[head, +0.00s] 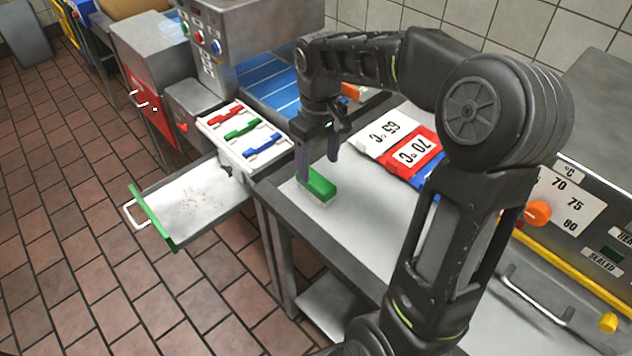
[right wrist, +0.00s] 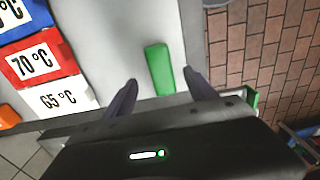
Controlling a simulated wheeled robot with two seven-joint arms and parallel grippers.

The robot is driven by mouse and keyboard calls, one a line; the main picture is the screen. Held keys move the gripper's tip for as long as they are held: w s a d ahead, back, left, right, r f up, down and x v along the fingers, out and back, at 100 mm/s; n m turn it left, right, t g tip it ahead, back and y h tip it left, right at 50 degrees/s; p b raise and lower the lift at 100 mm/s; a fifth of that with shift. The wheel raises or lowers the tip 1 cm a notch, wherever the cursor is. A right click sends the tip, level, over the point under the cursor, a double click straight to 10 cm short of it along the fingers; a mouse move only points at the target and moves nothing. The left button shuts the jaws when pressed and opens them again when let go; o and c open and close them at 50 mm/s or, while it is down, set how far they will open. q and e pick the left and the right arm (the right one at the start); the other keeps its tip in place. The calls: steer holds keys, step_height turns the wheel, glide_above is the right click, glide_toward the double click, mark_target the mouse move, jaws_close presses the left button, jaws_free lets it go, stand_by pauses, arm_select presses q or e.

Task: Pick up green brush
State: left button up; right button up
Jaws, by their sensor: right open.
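The green brush (head: 318,184) has a green top and pale bristles and lies on the metal table (head: 352,232) near its left edge. My right gripper (head: 319,165) is open just above the brush, with its two purple fingers apart. In the right wrist view the brush (right wrist: 160,70) shows as a green bar between the two open fingertips (right wrist: 160,84), a little ahead of them. I cannot tell whether a finger touches it. My left gripper is not in view.
Temperature cards (head: 386,133) lie on the table behind the brush. A panel with red, green and blue handles (head: 243,128) stands to the left. An open drawer with a green front (head: 152,218) holds crumbs. The table front is clear.

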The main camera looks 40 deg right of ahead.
mark_target(317, 180)
steer(key=shift+d+f, duration=0.1)
steer(key=shift+f, duration=1.25)
step_height(317, 180, down, 5)
steer(key=shift+w+f+p, duration=0.1)
steer(key=shift+p, duration=0.5)
steer(key=shift+c, duration=0.3)
jaws_close()
